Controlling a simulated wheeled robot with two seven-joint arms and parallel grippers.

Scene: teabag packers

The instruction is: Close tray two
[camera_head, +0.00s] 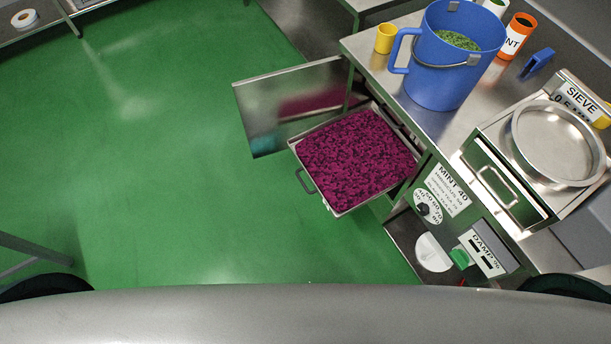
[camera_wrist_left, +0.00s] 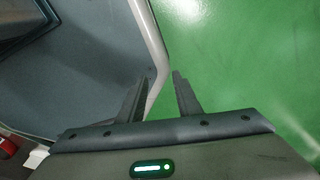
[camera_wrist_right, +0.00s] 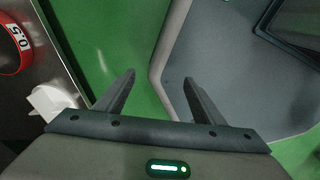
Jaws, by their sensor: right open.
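A tray (camera_head: 338,207) filled with dark magenta pieces is pulled out from the steel unit under the bench, over the green floor. It has a dark handle (camera_head: 305,181) on its front left side. An open steel door (camera_head: 262,112) stands beside it. I cannot tell from any label which tray is number two. Neither gripper shows in the head view. In the left wrist view my left gripper (camera_wrist_left: 156,82) is open and empty. In the right wrist view my right gripper (camera_wrist_right: 160,82) is open and empty. Both are away from the tray.
The bench (camera_head: 392,88) carries a blue bucket (camera_head: 430,80) of green leaves, a yellow cup (camera_head: 385,38), an orange container (camera_head: 518,36) and a sieve (camera_head: 557,143). The green floor (camera_head: 150,190) at left is clear.

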